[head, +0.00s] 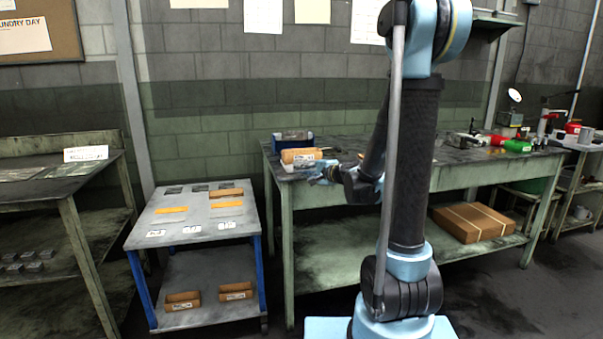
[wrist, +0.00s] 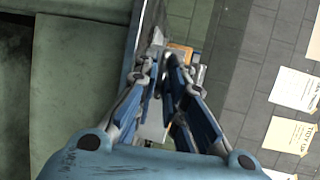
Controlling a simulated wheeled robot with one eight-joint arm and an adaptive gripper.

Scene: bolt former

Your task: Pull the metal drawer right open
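My gripper (head: 316,176) is at the left end of the green workbench (head: 288,205), close to its front edge. In the wrist view its two fingers (wrist: 161,66) point away from the camera, with a narrow gap between their tips. I see nothing clearly held between them. I cannot clearly make out a metal drawer or its handle in either view. A blue-sided metal box (head: 292,136) stands on the bench beyond the gripper. My arm hides part of the bench front.
A tan roll-shaped carton (head: 301,155) lies on the bench by the blue-sided box. A blue-legged cart (head: 190,243) stands to the left. A flat brown box (head: 473,222) sits on the lower shelf. Red and green items (head: 517,146) lie at the bench's right end.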

